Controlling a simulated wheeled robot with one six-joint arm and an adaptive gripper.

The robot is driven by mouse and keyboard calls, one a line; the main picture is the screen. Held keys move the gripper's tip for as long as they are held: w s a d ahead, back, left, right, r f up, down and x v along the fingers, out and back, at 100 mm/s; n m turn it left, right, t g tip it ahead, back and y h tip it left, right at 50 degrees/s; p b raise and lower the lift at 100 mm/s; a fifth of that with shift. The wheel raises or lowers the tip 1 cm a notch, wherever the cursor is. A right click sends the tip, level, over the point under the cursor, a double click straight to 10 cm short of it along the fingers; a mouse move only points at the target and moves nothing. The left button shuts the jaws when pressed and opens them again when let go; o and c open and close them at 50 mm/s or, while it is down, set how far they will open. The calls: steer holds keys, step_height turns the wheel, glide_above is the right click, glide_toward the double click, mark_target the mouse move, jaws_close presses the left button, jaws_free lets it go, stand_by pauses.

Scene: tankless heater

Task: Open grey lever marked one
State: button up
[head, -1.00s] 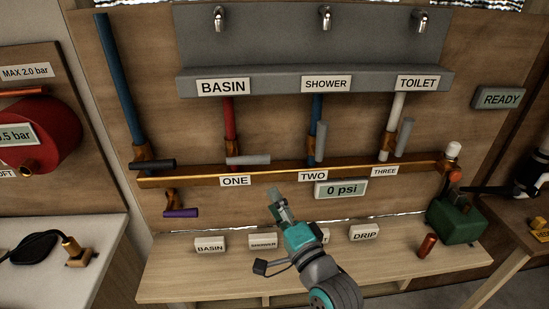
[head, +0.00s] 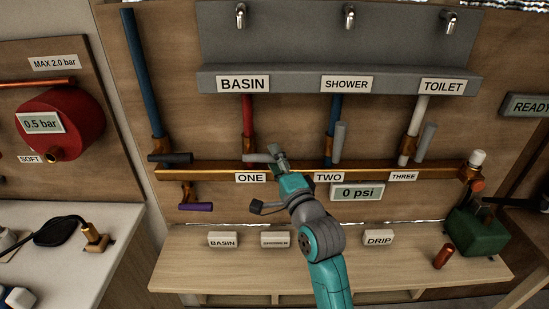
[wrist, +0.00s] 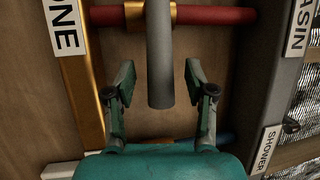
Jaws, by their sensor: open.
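The grey lever marked one (head: 256,158) sits on the brass manifold (head: 213,170) above the ONE label (head: 250,178), at the foot of the red pipe (head: 248,117). It lies sideways, across the pipe, with its free end pointing right. My gripper (head: 277,158) is at that free end. In the wrist view the grey lever (wrist: 160,55) runs down between the two fingers of my gripper (wrist: 158,80). The fingers are open, one on each side, with a visible gap to the lever on both sides.
Grey levers two (head: 339,141) and three (head: 426,141) stand nearly upright on the right. A black lever (head: 170,157) and a purple lever (head: 196,207) are at the left. A gauge (head: 357,192) reads 0 psi. The wooden bench (head: 330,262) below holds label blocks.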

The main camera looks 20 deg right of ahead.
steer(key=shift+w+r, duration=0.1)
steer(key=shift+w, duration=0.35)
jaws_close()
